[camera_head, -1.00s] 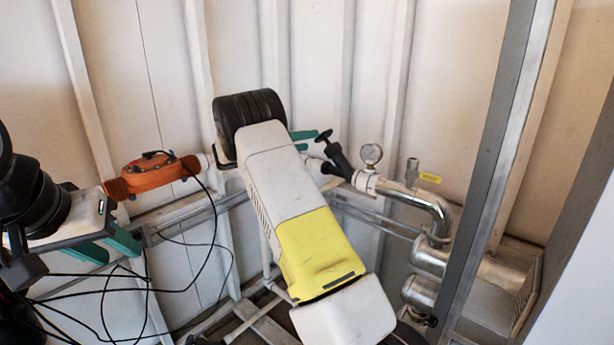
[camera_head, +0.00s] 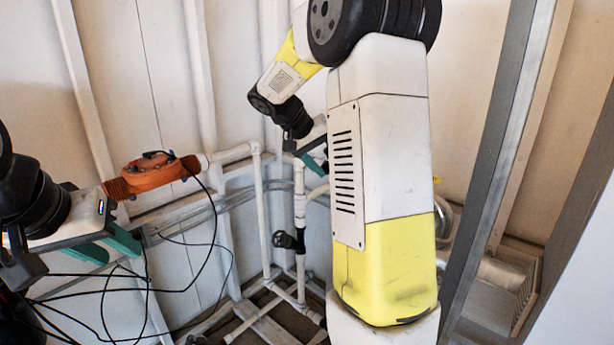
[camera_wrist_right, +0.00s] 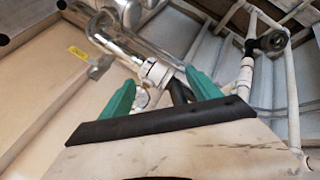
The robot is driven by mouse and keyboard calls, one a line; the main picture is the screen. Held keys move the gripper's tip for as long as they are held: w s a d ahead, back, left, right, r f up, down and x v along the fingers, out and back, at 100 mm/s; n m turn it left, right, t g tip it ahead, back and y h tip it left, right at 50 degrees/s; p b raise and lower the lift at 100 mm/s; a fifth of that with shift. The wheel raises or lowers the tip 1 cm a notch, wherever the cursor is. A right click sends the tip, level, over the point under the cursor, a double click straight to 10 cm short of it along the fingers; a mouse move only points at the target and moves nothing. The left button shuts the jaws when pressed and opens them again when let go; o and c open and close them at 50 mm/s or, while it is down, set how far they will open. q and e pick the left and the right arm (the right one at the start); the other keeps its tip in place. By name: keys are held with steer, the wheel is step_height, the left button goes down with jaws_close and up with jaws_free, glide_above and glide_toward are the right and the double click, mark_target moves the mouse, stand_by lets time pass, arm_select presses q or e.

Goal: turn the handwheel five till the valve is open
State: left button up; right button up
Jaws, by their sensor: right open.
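No number labels are readable, so I cannot tell which handwheel is number five. In the right wrist view a dark valve part (camera_wrist_right: 180,92) shows between and beyond the fingers of my right gripper (camera_wrist_right: 160,77), on a pipe with a white fitting. The fingers are apart and hold nothing. In the head view my right gripper (camera_head: 313,158) is partly hidden behind my arm, by the white pipes. A black handwheel (camera_head: 285,240) on a lower white pipe is in clear view; a dark handwheel (camera_wrist_right: 273,40) shows in the wrist view. My left gripper (camera_head: 124,257) is at the left, fingers apart, empty.
An orange UV unit (camera_head: 150,177) with black cables (camera_head: 205,255) is at the left, close to my left gripper. A grey metal post (camera_head: 500,160) stands at the right. A yellow tag (camera_wrist_right: 77,52) hangs by the metal pipe. White pipes run along the wall.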

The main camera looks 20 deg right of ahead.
steer(key=s+a+n+t+y, duration=0.1)
steer(key=s+a+y, duration=0.3)
steer(key=s, duration=0.5)
steer(key=shift+a+r+n, duration=0.25)
steer(key=shift+a+n, duration=0.25)
steer(key=shift+a, duration=0.1)
steer(key=shift+s, duration=0.1)
